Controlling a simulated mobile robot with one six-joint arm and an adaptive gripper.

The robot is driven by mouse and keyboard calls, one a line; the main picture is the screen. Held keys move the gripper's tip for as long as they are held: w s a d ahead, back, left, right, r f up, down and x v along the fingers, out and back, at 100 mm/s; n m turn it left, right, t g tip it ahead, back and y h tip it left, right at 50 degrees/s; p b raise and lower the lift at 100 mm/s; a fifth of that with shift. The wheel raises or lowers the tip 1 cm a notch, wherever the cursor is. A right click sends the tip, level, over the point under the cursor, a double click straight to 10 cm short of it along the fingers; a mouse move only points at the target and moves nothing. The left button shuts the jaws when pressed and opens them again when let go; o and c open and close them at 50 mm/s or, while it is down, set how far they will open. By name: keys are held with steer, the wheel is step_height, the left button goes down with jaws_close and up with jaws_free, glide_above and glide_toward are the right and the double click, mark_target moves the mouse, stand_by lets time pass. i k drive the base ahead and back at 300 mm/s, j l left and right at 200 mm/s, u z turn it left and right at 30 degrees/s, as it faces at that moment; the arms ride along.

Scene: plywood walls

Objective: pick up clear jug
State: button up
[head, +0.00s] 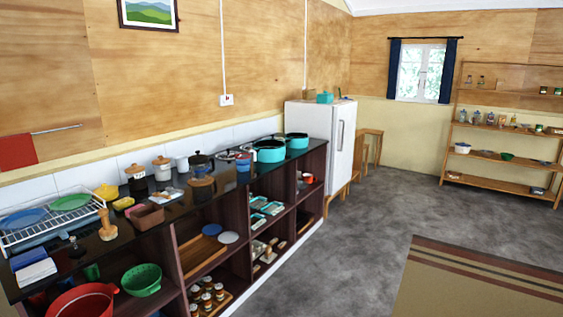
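I cannot pick out a clear jug with certainty. A small pale, glassy vessel (476,117) stands on the middle board of the wooden shelf at the far right, among other small containers. It is too small to tell whether it is the jug. My gripper is not in view.
A dark counter (118,246) with open compartments runs along the left wall, crowded with pots, canisters and a dish rack (50,222). A white fridge (338,146) stands at its far end. The wooden shelf (500,188) stands across open grey floor (360,240). A striped rug (480,285) lies at lower right.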

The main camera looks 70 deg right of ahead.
mark_target(243, 156)
steer(key=z, duration=2)
steer(key=i+u, duration=0.1)
steer(key=i, duration=1)
steer(key=i+l+u, duration=0.15)
steer(key=i, duration=0.35)
steer(key=i+l, duration=0.1)
steer(key=i, duration=0.45)
steer(key=i+l+u, duration=0.15)
steer(key=i, duration=0.4)
steer(key=i+l, duration=0.15)
steer(key=i, duration=0.35)
steer(key=i+l+u, duration=0.15)
steer(key=i, duration=0.4)
